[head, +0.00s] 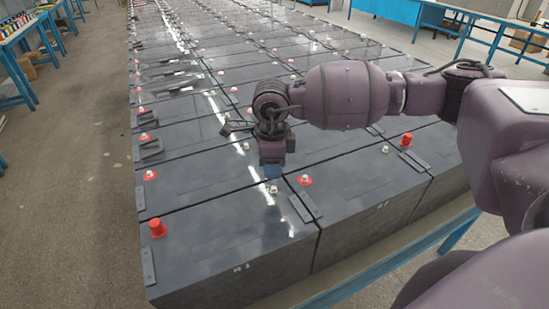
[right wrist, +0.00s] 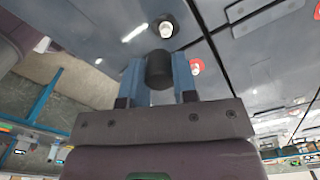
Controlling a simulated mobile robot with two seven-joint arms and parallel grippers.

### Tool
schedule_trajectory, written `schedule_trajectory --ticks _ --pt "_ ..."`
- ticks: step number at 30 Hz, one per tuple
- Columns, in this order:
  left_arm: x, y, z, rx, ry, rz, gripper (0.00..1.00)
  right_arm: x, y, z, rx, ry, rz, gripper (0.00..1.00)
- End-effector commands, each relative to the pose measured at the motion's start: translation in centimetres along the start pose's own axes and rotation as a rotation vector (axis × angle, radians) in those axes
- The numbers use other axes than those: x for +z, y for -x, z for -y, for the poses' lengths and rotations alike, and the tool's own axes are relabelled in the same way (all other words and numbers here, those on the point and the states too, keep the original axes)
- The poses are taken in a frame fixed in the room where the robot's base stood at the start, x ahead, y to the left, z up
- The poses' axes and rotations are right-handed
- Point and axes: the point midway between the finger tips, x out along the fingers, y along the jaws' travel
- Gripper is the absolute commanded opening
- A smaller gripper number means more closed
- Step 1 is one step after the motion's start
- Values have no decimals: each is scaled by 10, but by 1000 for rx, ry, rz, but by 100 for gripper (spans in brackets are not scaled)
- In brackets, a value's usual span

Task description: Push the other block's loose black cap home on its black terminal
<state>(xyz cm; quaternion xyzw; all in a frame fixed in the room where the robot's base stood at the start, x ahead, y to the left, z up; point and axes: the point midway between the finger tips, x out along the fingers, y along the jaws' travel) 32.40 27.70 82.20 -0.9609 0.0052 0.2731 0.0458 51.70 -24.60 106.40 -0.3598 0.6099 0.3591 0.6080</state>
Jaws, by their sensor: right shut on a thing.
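My right gripper (head: 272,172) is over the near left block (head: 225,235). In the right wrist view its two blue fingers (right wrist: 158,80) are shut on a black cap (right wrist: 159,70). The cap is hidden in the head view. A terminal post with a bright metal top and dark base (right wrist: 165,29) shows just beyond the cap in the right wrist view. The cap is not over this post, whose metal top is bare. In the head view a bare post (head: 273,189) stands just below the fingertips. My left gripper is not in view.
A red cap (head: 157,227) stands at the near block's left end. Another red cap (head: 406,140) is on the block to the right. A bare post with a red ring (head: 305,180) is close to the right of my gripper. Flat dark bars (head: 305,207) lie near the block seam.

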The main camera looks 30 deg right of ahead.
Motion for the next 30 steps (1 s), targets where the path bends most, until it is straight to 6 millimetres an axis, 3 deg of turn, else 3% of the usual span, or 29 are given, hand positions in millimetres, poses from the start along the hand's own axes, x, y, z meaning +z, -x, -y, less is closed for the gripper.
schedule_trajectory --ticks 3,9,17,30 --pt "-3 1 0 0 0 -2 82 -2 4 4 -1 -160 0 5" --pt "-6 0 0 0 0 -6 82 -4 7 7 -1 -314 2 5" --pt "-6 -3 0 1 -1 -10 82 -4 2 7 0 -342 2 5" --pt "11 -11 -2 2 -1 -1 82 -4 -29 7 2 -340 0 5"
